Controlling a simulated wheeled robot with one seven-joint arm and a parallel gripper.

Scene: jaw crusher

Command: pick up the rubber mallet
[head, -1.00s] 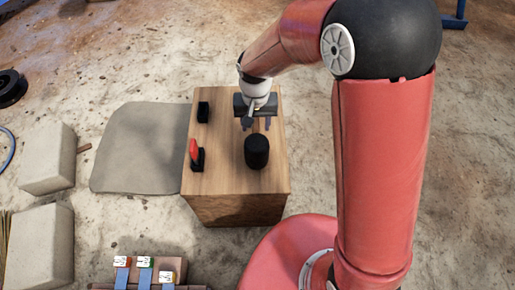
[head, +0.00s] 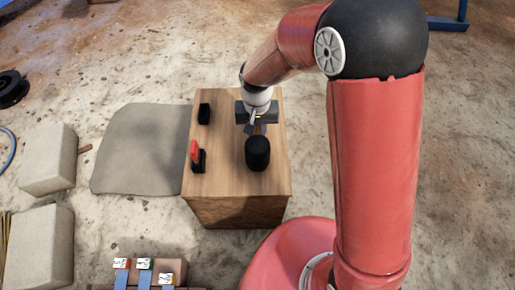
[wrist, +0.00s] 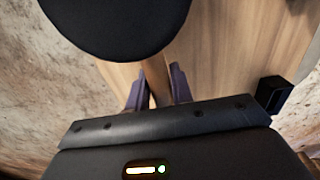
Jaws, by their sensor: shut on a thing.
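The rubber mallet (head: 258,153) has a black head and shows at the right side of the wooden crate top. In the wrist view its black head (wrist: 115,25) fills the upper left, close to the camera, and its wooden handle (wrist: 155,80) runs down below it. My gripper (head: 260,129) is at the mallet, just behind its head in the head view. In the wrist view my gripper's fingers (wrist: 157,88) are closed on both sides of the handle. The lower end of the handle is hidden, and I cannot tell whether the mallet touches the crate.
The wooden crate (head: 225,185) also carries a red-handled item (head: 195,151) in a black base at the front left and a small black block (head: 204,114) at the back left. A grey mat (head: 140,150) and pale stone blocks (head: 47,160) lie to the left.

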